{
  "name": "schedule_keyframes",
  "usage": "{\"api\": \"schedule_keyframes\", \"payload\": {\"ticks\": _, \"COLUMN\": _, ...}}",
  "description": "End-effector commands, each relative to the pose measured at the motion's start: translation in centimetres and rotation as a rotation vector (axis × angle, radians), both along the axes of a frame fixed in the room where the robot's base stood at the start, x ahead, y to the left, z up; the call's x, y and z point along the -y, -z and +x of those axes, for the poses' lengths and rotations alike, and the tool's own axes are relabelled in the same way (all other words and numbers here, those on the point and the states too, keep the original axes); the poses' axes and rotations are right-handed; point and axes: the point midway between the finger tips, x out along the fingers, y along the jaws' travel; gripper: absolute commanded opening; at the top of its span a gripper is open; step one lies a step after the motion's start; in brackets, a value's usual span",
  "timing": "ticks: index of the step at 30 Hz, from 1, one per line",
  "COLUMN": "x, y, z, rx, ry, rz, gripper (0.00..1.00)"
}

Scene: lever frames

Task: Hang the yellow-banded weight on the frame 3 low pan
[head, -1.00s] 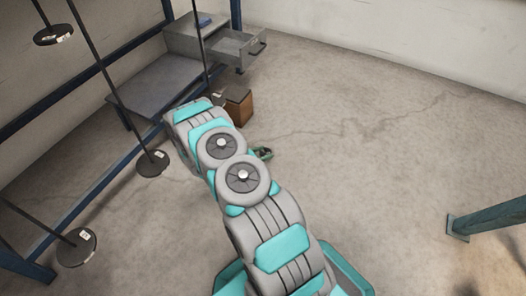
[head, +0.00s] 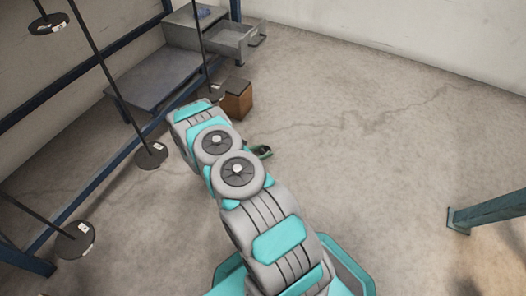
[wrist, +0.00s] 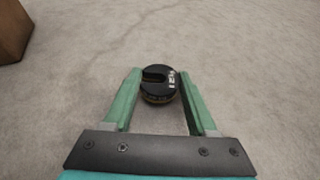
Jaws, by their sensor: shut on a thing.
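The yellow-banded weight (wrist: 158,92) is a black slotted disc with a dull yellow band low on its side and a white label. My gripper (wrist: 159,74) is shut on it, with a green finger on each side. In the head view my gripper (head: 262,152) is mostly hidden behind my arm, over open floor. Dark round pans hang on rods at the left: an upper pan (head: 48,24), a middle pan (head: 150,155), a near pan (head: 76,240) and one by the bench (head: 213,94). Their tags are too small to read, so I cannot tell which is frame 3 low.
A grey bench (head: 150,80) with an open drawer (head: 232,40) stands at the back left. A brown box (head: 237,100) sits on the floor beyond my arm and shows in the wrist view (wrist: 12,30). Blue posts edge the left; a blue-green beam (head: 490,212) is at right. The middle floor is clear.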

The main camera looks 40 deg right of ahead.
Motion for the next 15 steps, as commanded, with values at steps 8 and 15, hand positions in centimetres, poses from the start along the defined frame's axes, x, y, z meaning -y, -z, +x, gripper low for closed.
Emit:
{"api": "schedule_keyframes", "payload": {"ticks": 8, "x": 0.02, "y": 0.33, "z": 0.01, "rx": 0.001, "ry": 0.000, "rz": -0.001, "gripper": 0.00}}
{"api": "schedule_keyframes", "payload": {"ticks": 15, "x": 0.04, "y": 0.64, "z": 0.02, "rx": 0.001, "ry": 0.001, "rz": -0.001, "gripper": 0.00}}
